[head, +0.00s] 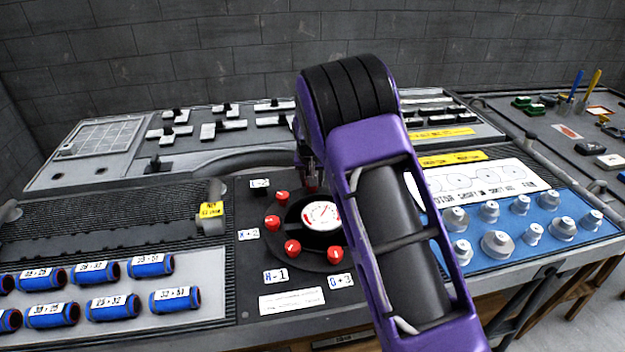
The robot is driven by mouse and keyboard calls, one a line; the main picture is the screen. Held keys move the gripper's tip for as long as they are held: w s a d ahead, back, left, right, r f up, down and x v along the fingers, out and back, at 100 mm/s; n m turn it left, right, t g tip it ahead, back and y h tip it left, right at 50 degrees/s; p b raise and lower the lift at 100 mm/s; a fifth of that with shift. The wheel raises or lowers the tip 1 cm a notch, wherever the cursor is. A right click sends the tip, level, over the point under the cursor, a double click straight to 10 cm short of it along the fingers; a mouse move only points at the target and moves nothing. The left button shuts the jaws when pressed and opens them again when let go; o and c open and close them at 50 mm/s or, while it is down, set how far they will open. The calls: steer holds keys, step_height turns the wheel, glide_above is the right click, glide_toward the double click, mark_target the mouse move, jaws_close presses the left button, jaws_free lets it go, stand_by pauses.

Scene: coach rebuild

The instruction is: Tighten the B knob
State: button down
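A round dark plate (266,249) carries a white-faced gauge (321,215) with red knobs around it. Red knobs show at the upper left (281,197), left (272,222), lower left (292,248) and lower right (334,255). Small white tags with letters and numbers stand by them; I cannot read any tag clearly as B. My gripper (309,177) points down at the far side of the gauge, at or just above another red knob (311,186) there. My purple arm covers the right side of the plate. I cannot tell whether the fingers touch the knob.
Blue labelled cylinders (151,266) lie at the left. A blue panel (541,238) with several grey stepped knobs is at the right. A yellow-tagged block (211,210) stands left of the plate. Switches (223,125) line the back panel. A white text plate (292,302) is in front.

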steer(key=m+h, duration=0.1)
steer(key=m, duration=0.2)
steer(key=m+h, duration=0.1)
steer(key=m, duration=0.1)
steer(key=shift+a+m+g, duration=0.2)
steer(key=shift+m+g, duration=0.1)
steer(key=shift+m, duration=0.4)
steer(key=shift+c, duration=2.2)
jaws_free()
steer(key=p+v, duration=0.1)
steer(key=v, duration=1.6)
steer(key=shift+a+r, duration=0.2)
steer(key=shift+a, duration=0.05)
steer(key=shift+w+a, duration=0.1)
steer(key=shift+w, duration=0.1)
